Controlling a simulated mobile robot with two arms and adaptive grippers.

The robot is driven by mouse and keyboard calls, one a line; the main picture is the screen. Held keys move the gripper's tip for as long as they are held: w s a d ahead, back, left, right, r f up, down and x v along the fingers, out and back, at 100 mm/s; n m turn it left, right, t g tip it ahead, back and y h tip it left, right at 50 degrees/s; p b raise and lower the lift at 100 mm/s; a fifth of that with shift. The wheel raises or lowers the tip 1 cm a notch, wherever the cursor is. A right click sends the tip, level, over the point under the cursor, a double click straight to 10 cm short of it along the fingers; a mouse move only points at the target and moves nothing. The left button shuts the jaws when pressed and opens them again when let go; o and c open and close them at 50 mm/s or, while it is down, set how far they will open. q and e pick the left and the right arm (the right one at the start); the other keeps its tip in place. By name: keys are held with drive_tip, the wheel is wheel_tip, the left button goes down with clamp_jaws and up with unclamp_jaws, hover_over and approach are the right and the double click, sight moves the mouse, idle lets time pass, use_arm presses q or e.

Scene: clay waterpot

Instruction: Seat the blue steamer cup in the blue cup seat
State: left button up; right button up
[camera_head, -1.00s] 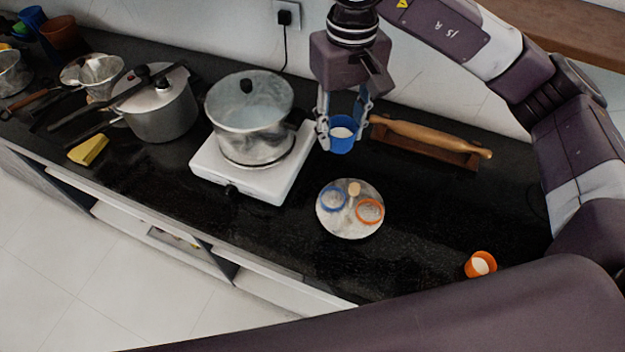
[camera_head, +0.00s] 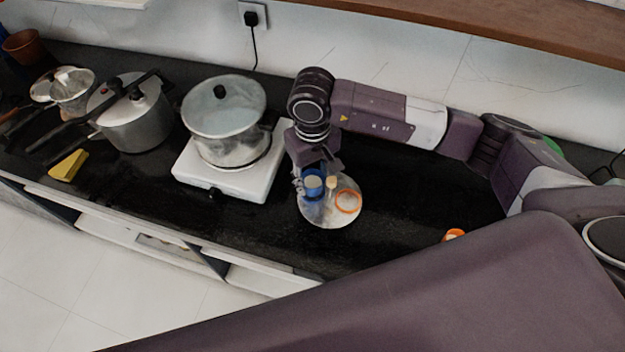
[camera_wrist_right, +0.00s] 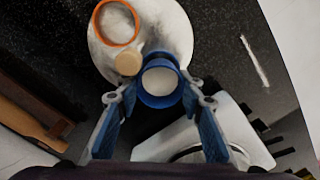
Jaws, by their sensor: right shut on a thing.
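The blue steamer cup (camera_head: 313,185) is held upright, with pale contents, between the fingers of my right gripper (camera_head: 312,190). In the right wrist view the blue cup (camera_wrist_right: 160,84) sits between the two blue fingers of the right gripper (camera_wrist_right: 158,100). The round pale plate (camera_head: 330,220) is under it, with an orange ring seat (camera_head: 348,200) and a wooden knob (camera_head: 331,181) beside the cup. The cup covers the blue cup seat at the plate's left side. I cannot tell whether the cup touches the seat. My left gripper is not in view.
A white burner (camera_head: 240,187) with a lidded pot (camera_head: 225,110) stands close left of the plate. An orange cup (camera_head: 453,235) stands to the right, partly hidden.

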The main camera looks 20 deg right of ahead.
sight(313, 189)
wheel_tip(313, 189, down, 2)
drive_tip(key=shift+f+b, duration=0.25)
drive_tip(key=shift+b, duration=0.1)
drive_tip(key=shift+s+f+b, duration=0.45)
drive_tip(key=shift+f+b, duration=0.05)
drive_tip(key=shift+b, duration=0.1)
drive_tip(key=o, duration=0.8)
drive_tip(key=shift+o, duration=0.7)
drive_tip(key=shift+w+f, duration=0.15)
drive_tip(key=shift+w, duration=0.15)
